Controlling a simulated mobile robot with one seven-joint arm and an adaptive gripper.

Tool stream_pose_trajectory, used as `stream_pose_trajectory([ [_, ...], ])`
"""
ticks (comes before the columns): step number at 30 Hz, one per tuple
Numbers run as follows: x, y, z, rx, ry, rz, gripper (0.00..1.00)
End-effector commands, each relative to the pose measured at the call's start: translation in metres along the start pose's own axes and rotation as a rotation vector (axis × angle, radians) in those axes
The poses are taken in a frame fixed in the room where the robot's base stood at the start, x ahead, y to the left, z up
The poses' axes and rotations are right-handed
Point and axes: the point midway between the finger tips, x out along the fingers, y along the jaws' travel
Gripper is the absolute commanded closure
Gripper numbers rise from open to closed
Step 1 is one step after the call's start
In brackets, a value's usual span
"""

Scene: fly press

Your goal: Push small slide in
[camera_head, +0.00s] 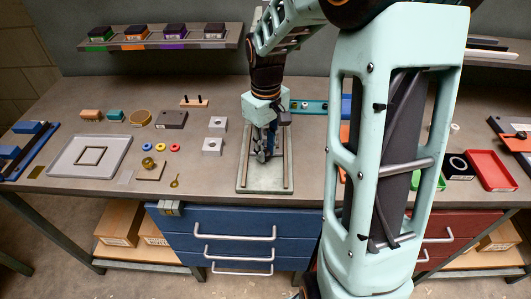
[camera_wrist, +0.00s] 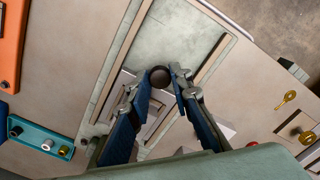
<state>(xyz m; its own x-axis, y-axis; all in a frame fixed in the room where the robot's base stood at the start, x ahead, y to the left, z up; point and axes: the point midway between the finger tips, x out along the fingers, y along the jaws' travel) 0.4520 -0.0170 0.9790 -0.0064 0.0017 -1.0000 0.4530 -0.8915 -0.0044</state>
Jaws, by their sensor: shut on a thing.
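My gripper (camera_wrist: 160,85) is shut on the dark round knob (camera_wrist: 160,75) of the small slide in the wrist view. The slide's pale grey body (camera_wrist: 119,92) lies between two brown rails on a grey-green base plate (camera_wrist: 184,22), largely behind the fingers. In the head view my gripper (camera_head: 263,156) points down over the base plate (camera_head: 264,190), between its rails (camera_head: 288,170). There the knob and slide are hidden by the gripper. The bare stretch of the plate lies toward the table's front edge.
Two light grey blocks (camera_head: 212,146) stand left of the plate. A teal strip (camera_head: 310,107) with small knobs lies behind it. A grey tray (camera_head: 90,157) is at the left and a red tray (camera_head: 490,171) at the right. Blue drawers (camera_head: 225,225) are below the front edge.

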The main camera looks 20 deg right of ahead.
Motion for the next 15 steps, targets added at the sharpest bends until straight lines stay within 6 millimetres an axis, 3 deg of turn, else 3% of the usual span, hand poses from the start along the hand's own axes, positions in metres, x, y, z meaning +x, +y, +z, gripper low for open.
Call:
stream_pose_trajectory([
  [8, -0.0022, 0.0044, -0.0043, -0.001, 0.013, 0.01, 1.0],
  [9, -0.0023, 0.0046, -0.0045, -0.001, 0.013, 0.011, 0.77],
  [13, -0.0019, 0.0042, -0.0039, -0.001, 0.012, 0.01, 0.63],
  [15, -0.0016, 0.0037, -0.0034, -0.001, 0.01, 0.008, 0.63],
])
